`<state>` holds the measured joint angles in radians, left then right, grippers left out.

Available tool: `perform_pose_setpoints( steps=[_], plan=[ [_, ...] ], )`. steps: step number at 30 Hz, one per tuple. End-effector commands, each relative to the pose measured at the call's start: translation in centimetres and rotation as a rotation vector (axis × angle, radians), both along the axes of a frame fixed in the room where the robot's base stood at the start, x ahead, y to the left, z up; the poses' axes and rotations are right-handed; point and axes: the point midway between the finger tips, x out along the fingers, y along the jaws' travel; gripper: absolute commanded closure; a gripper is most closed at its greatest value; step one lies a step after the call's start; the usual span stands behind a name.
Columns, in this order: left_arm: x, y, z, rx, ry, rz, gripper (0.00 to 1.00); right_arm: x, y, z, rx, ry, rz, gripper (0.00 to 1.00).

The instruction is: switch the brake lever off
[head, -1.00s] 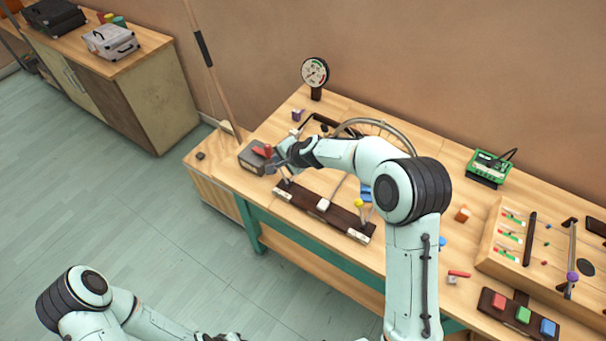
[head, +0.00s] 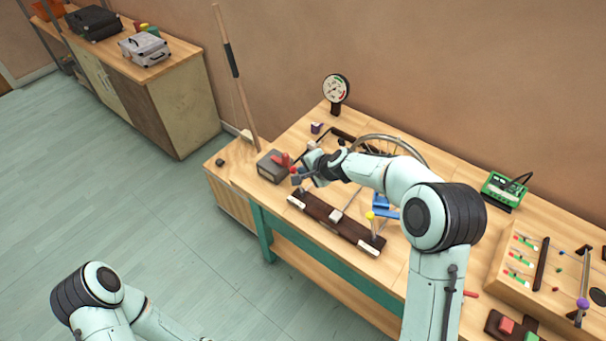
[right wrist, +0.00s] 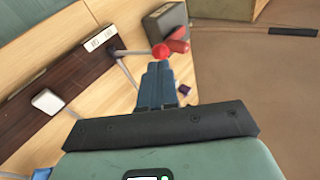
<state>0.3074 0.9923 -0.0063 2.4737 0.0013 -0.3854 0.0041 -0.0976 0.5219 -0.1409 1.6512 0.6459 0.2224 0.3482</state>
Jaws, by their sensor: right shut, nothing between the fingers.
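A dark wooden board (head: 318,211) with several upright levers lies along the bench front. At its left end, a thin metal lever rises beside a white label plate (right wrist: 100,38) and carries a red ball knob (right wrist: 160,51). I cannot read the label or tell for sure which lever is the brake. My right gripper (head: 297,178) is at this left end; in the right wrist view its fingers (right wrist: 158,66) are shut and empty, tips just beside the red knob. Whether they touch is unclear. My left gripper is out of view.
A grey box (head: 272,168) with a red part on it stands close beyond the knob. A yellow-knobbed lever (head: 371,215) is at the board's right end. A wheel (head: 400,142) and a gauge (head: 336,89) stand behind. A green device (head: 505,188) is farther right.

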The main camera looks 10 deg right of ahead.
Motion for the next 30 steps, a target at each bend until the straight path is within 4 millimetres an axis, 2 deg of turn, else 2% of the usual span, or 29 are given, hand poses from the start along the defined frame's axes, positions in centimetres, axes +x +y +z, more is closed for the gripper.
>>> perform_pose_setpoints(
  steps=[1,3,10,15,30],
  plan=[
    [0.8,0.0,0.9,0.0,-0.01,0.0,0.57,0.0,0.4,2.4,0.001,-0.014,0.007,1.0],
    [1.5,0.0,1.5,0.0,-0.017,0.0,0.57,-0.4,0.3,4.1,0.001,-0.014,0.006,1.0],
    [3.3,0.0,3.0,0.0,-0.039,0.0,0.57,-1.5,0.3,8.2,0.002,-0.012,0.004,1.0],
    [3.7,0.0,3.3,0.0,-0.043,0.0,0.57,-2.0,0.2,9.1,0.002,-0.007,0.003,1.0],
    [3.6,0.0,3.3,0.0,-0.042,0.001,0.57,-2.2,0.2,9.2,0.002,-0.005,0.002,1.0]
  ],
)
